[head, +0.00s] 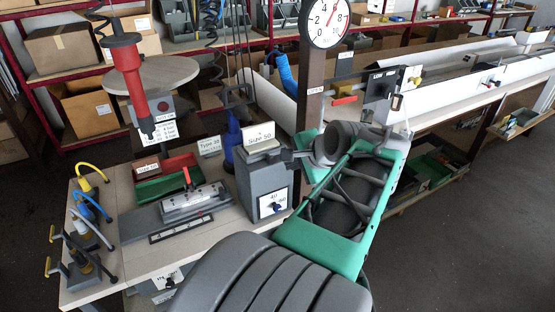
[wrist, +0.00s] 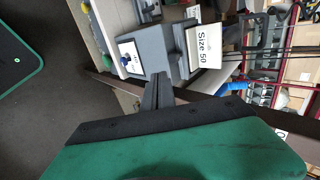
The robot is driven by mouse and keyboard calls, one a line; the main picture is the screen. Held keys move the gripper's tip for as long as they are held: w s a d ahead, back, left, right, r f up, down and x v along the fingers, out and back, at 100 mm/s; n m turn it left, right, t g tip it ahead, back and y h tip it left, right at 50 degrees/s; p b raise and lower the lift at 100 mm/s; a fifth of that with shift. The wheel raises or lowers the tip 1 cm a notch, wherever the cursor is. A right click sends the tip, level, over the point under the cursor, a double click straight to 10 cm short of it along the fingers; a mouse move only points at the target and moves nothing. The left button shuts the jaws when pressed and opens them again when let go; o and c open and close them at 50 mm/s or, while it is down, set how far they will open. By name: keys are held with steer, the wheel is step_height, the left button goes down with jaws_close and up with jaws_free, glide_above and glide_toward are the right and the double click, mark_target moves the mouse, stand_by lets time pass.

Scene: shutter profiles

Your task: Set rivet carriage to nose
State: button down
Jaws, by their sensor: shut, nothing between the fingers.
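My gripper (wrist: 157,92) shows in the wrist view with its dark fingers together and empty, close to the grey box with the "Size 50" card. The grey slide unit (head: 195,203) on the bench carries a labelled block, a scale strip and a small red-tipped lever (head: 187,175). It may be the rivet carriage, but I cannot read its labels. My gripper is apart from it, to its right. The red tool (head: 127,70) hangs above the bench at the back left. I cannot tell which end is the nose.
The grey "Size 50" box (head: 264,175) with a blue knob (head: 276,207) stands right of the slide unit; it also shows in the wrist view (wrist: 160,50). A green tray (head: 165,185) lies behind the slide. Several coloured hoses (head: 92,205) line the left edge. A post holds a gauge (head: 325,23).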

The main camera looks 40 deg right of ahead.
mark_target(265, 151)
steer(key=w+f, duration=0.1)
steer(key=w, duration=0.1)
steer(key=w+d+f+p, duration=0.1)
steer(key=w, duration=0.1)
steer(key=w+d+f, duration=0.1)
steer(key=w+f, duration=0.1)
steer(key=shift+w, duration=0.35)
steer(key=shift+w+d+f, duration=0.1)
steer(key=shift+w+f, duration=0.05)
steer(key=shift+w, duration=0.35)
steer(key=shift+w, duration=0.1)
steer(key=w, duration=0.1)
steer(key=w+d, duration=0.1)
steer(key=w, duration=0.1)
steer(key=w+p, duration=0.1)
steer(key=w, duration=0.1)
steer(key=shift+w+d, duration=0.1)
steer(key=shift+d, duration=0.15)
